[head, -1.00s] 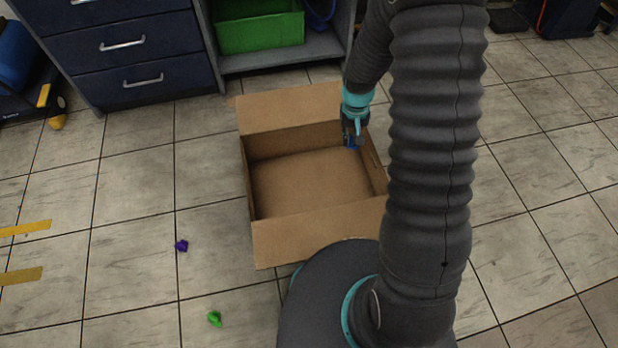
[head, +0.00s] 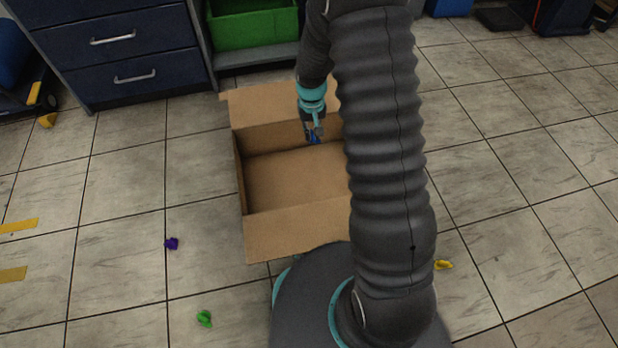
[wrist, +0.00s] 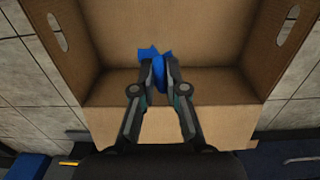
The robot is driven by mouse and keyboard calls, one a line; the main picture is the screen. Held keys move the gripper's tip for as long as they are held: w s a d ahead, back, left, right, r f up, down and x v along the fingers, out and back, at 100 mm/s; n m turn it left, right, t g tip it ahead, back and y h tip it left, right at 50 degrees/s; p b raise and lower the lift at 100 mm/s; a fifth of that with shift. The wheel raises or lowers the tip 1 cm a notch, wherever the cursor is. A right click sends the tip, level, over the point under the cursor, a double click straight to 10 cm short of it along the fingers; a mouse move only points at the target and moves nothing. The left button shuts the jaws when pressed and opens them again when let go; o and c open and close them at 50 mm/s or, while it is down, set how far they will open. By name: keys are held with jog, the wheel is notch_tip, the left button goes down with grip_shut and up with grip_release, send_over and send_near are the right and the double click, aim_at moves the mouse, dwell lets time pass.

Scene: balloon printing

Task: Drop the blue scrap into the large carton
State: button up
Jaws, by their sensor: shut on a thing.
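The large carton (head: 262,236) stands open on the floor with its flaps folded out; the part of it that I see inside is empty. My gripper (head: 313,138) is over the carton, near its far wall. In the wrist view, my gripper (wrist: 159,88) is shut on the blue scrap (wrist: 153,56), which sticks out past the fingertips. The blue scrap also shows as a small patch in the head view (head: 314,140). The carton's floor and walls lie behind it in the wrist view (wrist: 190,20). My arm hides the carton's right side in the head view.
A purple scrap (head: 172,243) and a green scrap (head: 204,318) lie on the tiles left of the carton. A yellow scrap (head: 443,265) lies to the right. A green bin (head: 252,25) and dark blue drawers (head: 120,50) stand behind. The tiled floor at right is open.

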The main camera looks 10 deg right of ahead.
jog(key=shift+f+b, duration=0.65)
jog(key=shift+f, duration=0.8)
jog(key=o, duration=0.7)
jog(key=shift+o, duration=0.2)
jog(key=shift+r, duration=0.1)
notch_tip(320, 180, up, 12)
jog(key=shift+a+f, duration=0.1)
jog(key=shift+s, duration=0.1)
